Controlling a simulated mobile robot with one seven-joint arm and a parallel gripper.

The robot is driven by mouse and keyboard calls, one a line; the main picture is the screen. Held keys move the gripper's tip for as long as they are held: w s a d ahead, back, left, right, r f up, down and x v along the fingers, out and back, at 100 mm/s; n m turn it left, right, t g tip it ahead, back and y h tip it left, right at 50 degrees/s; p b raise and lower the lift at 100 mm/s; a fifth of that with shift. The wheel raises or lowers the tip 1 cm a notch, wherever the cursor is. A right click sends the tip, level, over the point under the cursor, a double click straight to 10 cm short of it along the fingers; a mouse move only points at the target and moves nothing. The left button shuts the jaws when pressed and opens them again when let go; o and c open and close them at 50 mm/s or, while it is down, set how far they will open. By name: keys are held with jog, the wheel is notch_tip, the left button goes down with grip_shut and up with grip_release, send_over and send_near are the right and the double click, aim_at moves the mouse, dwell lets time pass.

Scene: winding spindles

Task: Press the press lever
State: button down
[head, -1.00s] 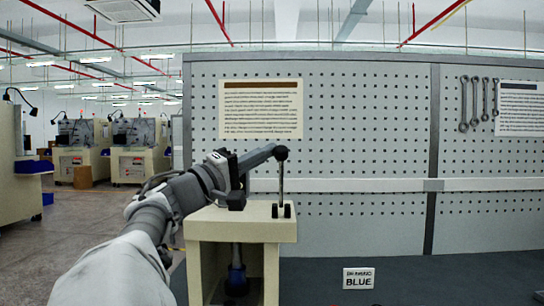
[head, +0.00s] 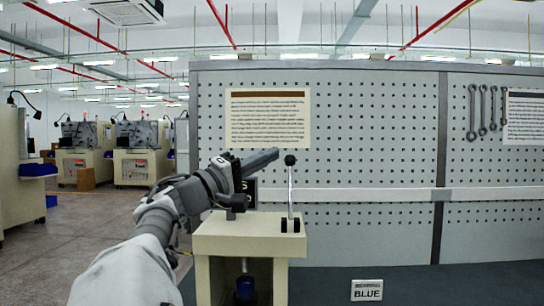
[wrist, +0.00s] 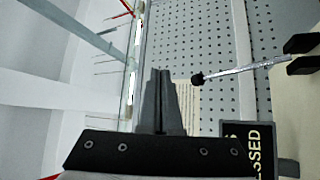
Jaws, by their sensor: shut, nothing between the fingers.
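The press (head: 248,237) is a beige stand on the dark bench. Its lever (head: 290,190) is a thin metal rod with a black ball knob, standing roughly upright from a slot with black cheeks in the press top. The lever also shows in the wrist view (wrist: 230,72), with its knob to the right of my fingertips. My gripper (head: 275,154) is shut and empty, at about knob height just left of the knob in the head view. In the wrist view my shut fingers (wrist: 162,75) show a gap to the knob. A dark blue part (head: 245,290) sits under the press top.
A pegboard (head: 370,140) with a notice (head: 268,118) and wrenches (head: 481,108) stands behind.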

jog(key=f+v, duration=0.1)
jog(key=v, duration=0.9)
jog(key=shift+w+f+p, duration=0.15)
jog(key=shift+w+p, duration=0.2)
jog(key=shift+d, duration=0.1)
